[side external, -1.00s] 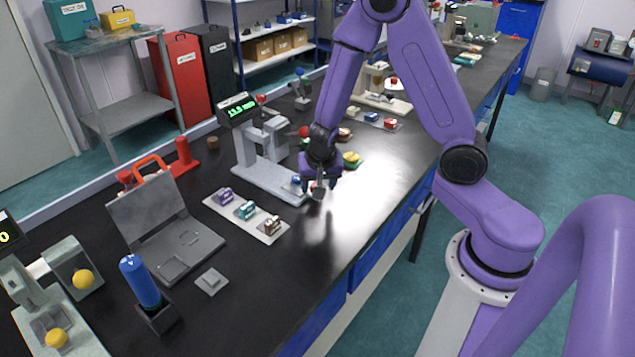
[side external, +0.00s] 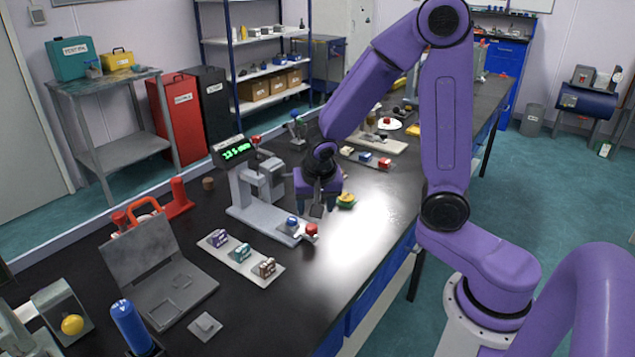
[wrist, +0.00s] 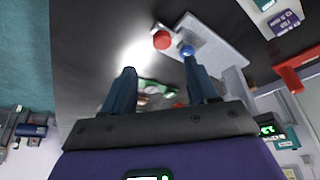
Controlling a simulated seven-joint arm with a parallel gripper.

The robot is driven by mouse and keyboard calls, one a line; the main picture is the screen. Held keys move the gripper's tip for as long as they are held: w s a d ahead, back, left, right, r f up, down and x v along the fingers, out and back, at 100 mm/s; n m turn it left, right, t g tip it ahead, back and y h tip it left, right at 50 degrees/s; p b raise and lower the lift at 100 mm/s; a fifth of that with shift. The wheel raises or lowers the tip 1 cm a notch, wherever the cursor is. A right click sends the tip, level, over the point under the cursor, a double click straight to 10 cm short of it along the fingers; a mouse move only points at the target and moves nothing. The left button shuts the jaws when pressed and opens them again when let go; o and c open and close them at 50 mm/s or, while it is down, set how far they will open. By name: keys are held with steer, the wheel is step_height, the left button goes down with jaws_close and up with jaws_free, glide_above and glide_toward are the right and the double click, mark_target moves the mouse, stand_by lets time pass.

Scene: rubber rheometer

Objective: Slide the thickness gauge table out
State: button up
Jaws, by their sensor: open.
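The thickness gauge is a grey stand with a green-lit readout (side external: 238,150) and a long pale base (side external: 262,222). At the base's near end are a blue knob (side external: 292,222) and, farther out, a red knob (side external: 311,230). The red knob stands on a small plate that sticks out past the base end, probably the table. In the wrist view the red knob (wrist: 162,40) and blue knob (wrist: 186,50) lie beyond my fingertips. My gripper (side external: 317,208) is open and empty, raised above and apart from the knobs; its fingers (wrist: 158,70) also show in the wrist view.
A pale tray (side external: 222,250) with purple, teal and brown blocks lies in front of the gauge. An open grey case (side external: 155,265) is at left. The bench's right edge is bare.

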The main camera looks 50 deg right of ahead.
steer(key=v, duration=0.8)
steer(key=s+a+n+g+y, duration=0.1)
steer(key=s+a+n+y, duration=0.1)
steer(key=s+n, duration=0.8)
steer(key=s+a+f+n+g+y, duration=0.1)
steer(key=s+a+n+g, duration=0.1)
steer(key=s+n, duration=0.8)
steer(key=shift+s+a+f+n+y, duration=0.3)
steer(key=shift+s+a+n+y, duration=0.15)
steer(key=shift+n, duration=0.35)
